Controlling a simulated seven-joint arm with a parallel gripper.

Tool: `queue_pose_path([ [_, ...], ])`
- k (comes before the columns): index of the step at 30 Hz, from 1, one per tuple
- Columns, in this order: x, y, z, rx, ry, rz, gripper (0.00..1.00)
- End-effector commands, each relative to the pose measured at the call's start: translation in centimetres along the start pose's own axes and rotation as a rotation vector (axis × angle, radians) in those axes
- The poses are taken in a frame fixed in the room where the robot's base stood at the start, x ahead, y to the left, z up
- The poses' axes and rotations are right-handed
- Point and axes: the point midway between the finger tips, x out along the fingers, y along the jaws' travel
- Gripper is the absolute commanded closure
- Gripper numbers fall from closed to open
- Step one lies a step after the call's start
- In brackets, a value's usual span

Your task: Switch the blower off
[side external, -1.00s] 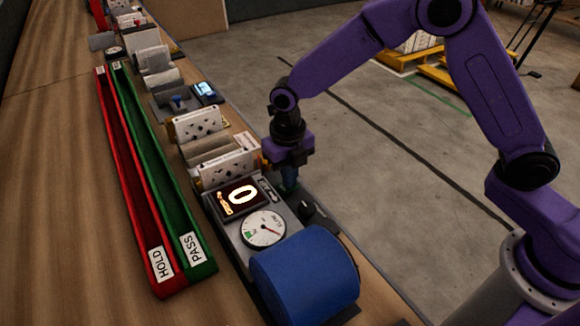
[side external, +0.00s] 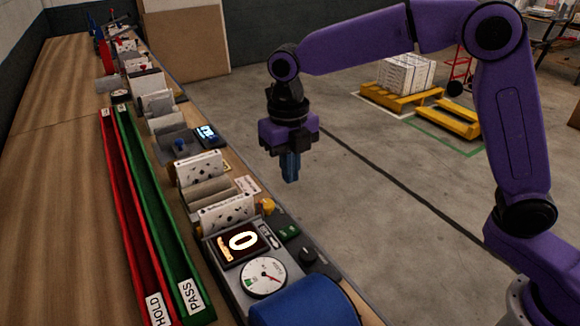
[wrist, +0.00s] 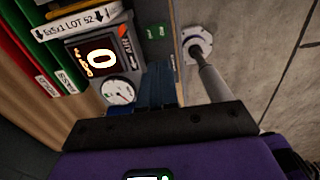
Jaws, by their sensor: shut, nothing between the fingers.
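The wrist view shows the display (wrist: 98,58), dial (wrist: 118,92) and green box (wrist: 156,31). Which control is the blower's switch, and its position, I cannot tell. My gripper (side external: 291,180) is shut and empty, raised above the bench's right edge, apart from the controls.
A red HOLD channel (side external: 130,215) and a green PASS channel (side external: 165,215) run along the bench at left. White boxed filters (side external: 227,212) and fixtures line the bench behind the unit. Pallets (side external: 400,95) stand on the floor. The air around my gripper is clear.

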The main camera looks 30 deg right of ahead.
Motion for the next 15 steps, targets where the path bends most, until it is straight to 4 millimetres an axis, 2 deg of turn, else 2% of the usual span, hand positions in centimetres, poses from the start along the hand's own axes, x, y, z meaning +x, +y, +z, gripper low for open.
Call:
queue_pose_path([
  [15,-0.19,-0.63,0.4,-0.008,-0.008,0.013,1.0],
])
